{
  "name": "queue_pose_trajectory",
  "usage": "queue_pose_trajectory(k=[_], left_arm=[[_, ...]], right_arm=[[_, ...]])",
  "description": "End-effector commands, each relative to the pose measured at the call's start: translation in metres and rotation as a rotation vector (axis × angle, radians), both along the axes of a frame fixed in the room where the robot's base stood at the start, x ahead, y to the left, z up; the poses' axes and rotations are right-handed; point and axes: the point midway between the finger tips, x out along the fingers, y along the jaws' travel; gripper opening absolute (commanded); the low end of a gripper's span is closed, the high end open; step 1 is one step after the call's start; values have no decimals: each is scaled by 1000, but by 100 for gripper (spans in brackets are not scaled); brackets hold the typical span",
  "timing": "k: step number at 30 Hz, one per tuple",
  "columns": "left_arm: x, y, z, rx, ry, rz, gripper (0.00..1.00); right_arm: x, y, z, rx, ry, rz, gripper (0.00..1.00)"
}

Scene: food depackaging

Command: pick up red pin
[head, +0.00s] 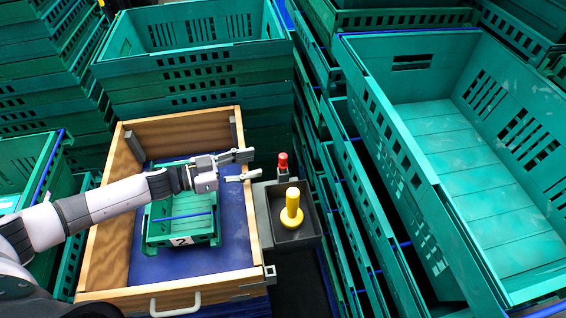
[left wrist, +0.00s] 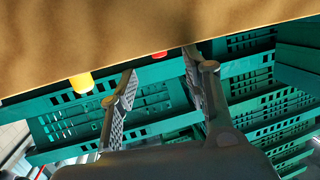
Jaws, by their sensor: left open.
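The red pin (head: 283,162) stands upright in a small dark holder just outside the right wall of the wooden box. My left gripper (head: 250,165) is open and empty, with its fingers pointing right towards the red pin and a short gap between them. In the left wrist view, a small bit of the red pin (left wrist: 160,54) shows between the open fingers (left wrist: 160,70), below a brown surface that hides the rest of it. My right gripper is in neither view.
A yellow pin (head: 291,210) stands in a dark tray (head: 308,236) in front of the red pin. The wooden box (head: 100,245) holds a small green crate (head: 152,232) labelled 2. Stacked green crates (head: 190,60) stand behind, and a large one (head: 450,200) is at right.

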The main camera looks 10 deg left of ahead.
Motion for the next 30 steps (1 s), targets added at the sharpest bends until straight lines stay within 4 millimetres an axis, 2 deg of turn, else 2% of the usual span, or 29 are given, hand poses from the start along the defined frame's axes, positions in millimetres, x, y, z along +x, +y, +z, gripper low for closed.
queue_pose_trajectory(k=[3, 13, 21, 30], left_arm=[[14, -21, -1, -3, -2, -1, 44], [29, -44, -5, -1, 0, 0, 44], [48, -78, -7, -2, 1, 0, 44], [52, -83, -9, 0, 1, 0, 44]], right_arm=[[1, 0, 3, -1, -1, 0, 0], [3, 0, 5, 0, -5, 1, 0], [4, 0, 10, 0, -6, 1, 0], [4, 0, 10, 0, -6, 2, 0]])
